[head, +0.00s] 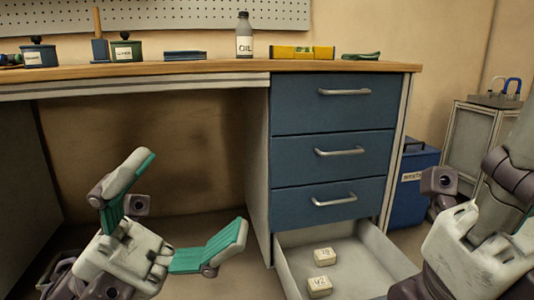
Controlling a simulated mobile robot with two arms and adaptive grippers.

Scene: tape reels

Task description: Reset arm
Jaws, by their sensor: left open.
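My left gripper (192,193) is at lower left, in front of the space under the workbench. Its two fingers with green pads are spread wide apart, and nothing is between them. My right gripper (470,250) is partly in view at the right edge, beside the open drawer. Its pale body shows, but its fingers cannot be made out. The open bottom drawer (378,245) holds two small cream boxes with dark markings, one farther back (325,257) and one nearer (320,286). Neither gripper is seen touching them.
The workbench top (220,67) carries an oil bottle (244,38), a yellow level (300,52), tins and a blue block. Three blue drawers (333,105) are shut. A blue bin (412,185) and a grey cabinet (470,140) stand at right. The space under the bench looks largely clear.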

